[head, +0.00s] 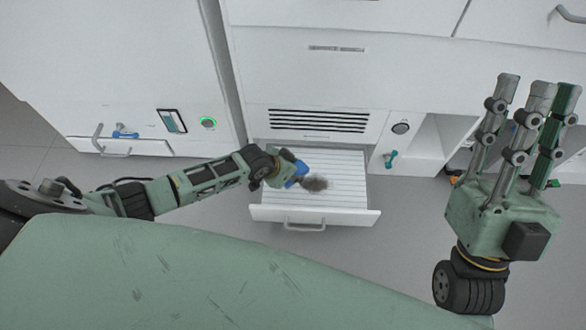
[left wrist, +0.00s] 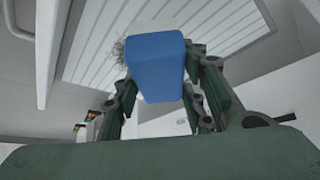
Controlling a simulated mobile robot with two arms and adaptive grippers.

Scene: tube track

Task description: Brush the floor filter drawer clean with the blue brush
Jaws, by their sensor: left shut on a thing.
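The white filter drawer (head: 340,190) is pulled out near the floor, with a slatted inside; its slats also show in the left wrist view (left wrist: 87,50). My left gripper (head: 290,174) is over the drawer's left part, shut on the blue brush (head: 298,172). The brush's blue block fills the middle of the left wrist view (left wrist: 157,62). A dark grey patch (head: 316,184) lies just right of the brush; I cannot tell whether it is bristles or dust. My right gripper (head: 535,95) points up at the right, its fingers apart and empty, away from the drawer.
A vent grille (head: 318,121) is above the drawer. To its right are a round knob (head: 401,128), a teal handle (head: 391,159) and an open recess (head: 432,140). Another drawer with a blue item (head: 125,134) is at the left. Grey floor (head: 400,235) is clear in front.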

